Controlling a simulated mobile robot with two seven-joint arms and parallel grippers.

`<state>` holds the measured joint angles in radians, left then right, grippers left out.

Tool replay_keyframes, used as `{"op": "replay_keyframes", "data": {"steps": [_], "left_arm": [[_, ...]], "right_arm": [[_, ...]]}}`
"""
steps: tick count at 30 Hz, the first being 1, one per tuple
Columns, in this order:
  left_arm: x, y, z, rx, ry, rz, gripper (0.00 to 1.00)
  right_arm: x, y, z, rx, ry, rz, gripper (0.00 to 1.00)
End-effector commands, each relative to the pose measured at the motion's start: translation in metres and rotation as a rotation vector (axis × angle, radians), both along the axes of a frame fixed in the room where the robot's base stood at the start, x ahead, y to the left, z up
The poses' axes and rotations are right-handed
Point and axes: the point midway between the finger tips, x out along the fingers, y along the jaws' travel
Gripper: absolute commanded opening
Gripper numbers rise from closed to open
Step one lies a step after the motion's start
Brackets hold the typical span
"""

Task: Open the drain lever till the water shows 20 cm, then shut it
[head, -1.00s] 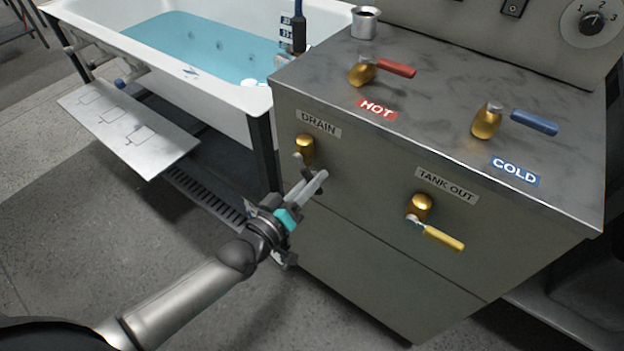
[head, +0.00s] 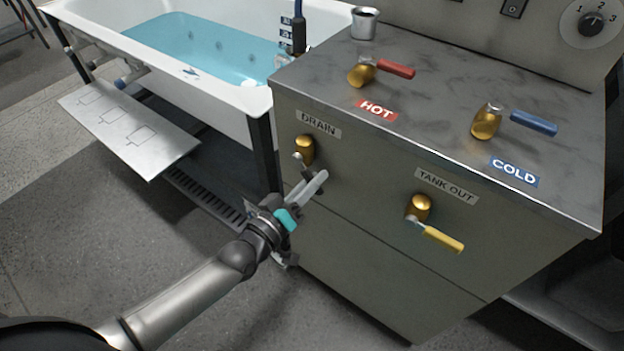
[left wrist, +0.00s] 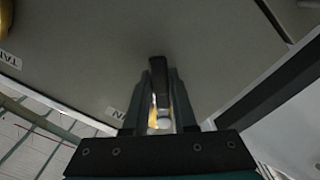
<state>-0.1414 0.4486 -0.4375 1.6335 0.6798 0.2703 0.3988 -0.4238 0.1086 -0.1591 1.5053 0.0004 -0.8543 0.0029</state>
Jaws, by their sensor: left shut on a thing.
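The drain valve has a gold body (head: 304,147) on the cabinet's front face, under the DRAIN label. My left gripper (head: 314,186) is shut on the dark handle of its drain lever, which points down and to the right from the valve. In the left wrist view the dark handle (left wrist: 158,72) stands between the two fingers, with gold and white valve parts behind it. The tub holds blue water (head: 205,48). A depth gauge (head: 286,33) with blue marks stands at the tub's near right end; its figures are too small to read surely. My right gripper is not in view.
The tank-out valve (head: 419,207) with a yellow lever sits to the right on the same face. Red-handled hot (head: 362,74) and blue-handled cold (head: 487,122) valves stand on the cabinet top, near a metal cup (head: 365,22).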

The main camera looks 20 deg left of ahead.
Motion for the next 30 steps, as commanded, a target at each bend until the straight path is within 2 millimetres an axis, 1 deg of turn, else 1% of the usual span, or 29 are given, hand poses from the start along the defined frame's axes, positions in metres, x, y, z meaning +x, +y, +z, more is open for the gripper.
{"op": "replay_keyframes", "data": {"steps": [4,8,18,24,30], "left_arm": [[-0.001,-0.003,0.003,-0.057,0.023,-0.001,0.00],[-0.002,-0.006,0.008,-0.139,0.054,-0.001,0.00],[-0.006,-0.015,0.022,-0.424,0.156,-0.001,0.00],[-0.006,-0.017,0.031,-0.581,0.213,0.000,0.00],[-0.007,-0.018,0.038,-0.702,0.256,0.000,0.00]], "right_arm": [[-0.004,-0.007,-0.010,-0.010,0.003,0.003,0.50],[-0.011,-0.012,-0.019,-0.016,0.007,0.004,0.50],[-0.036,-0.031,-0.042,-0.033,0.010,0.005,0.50],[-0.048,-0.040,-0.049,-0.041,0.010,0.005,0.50],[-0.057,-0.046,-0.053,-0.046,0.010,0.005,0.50]]}}
